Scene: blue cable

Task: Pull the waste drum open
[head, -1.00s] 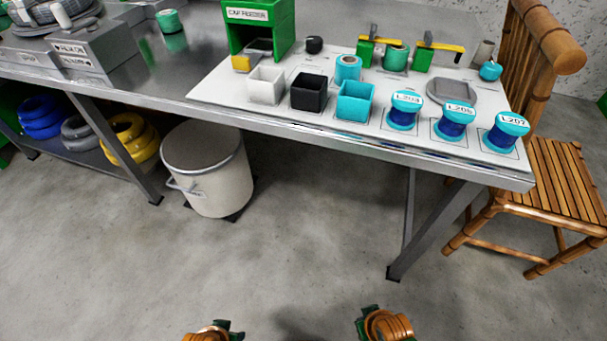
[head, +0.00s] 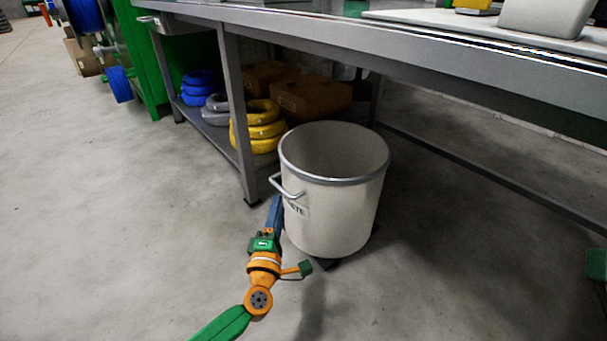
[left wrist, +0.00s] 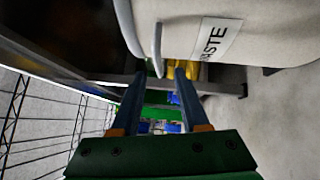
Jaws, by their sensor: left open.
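The waste drum (head: 335,200) is a cream, open-topped cylinder with a grey rim, standing on a dark base at the front of the bench. Its pale bar handle (head: 287,188) sticks out on the left side, by a label partly reading "WASTE". My left gripper (head: 277,208) is open and empty, pointing up at the handle from just below it. In the left wrist view the handle (left wrist: 157,48) stands at the gap between the two fingertips (left wrist: 160,78); whether either finger touches it I cannot tell.
The bench (head: 440,50) runs above and behind the drum, with a metal leg (head: 237,120) left of it. Yellow coils (head: 262,128), blue coils (head: 198,85) and cardboard boxes (head: 310,97) sit on the lower shelf. The floor in front is clear.

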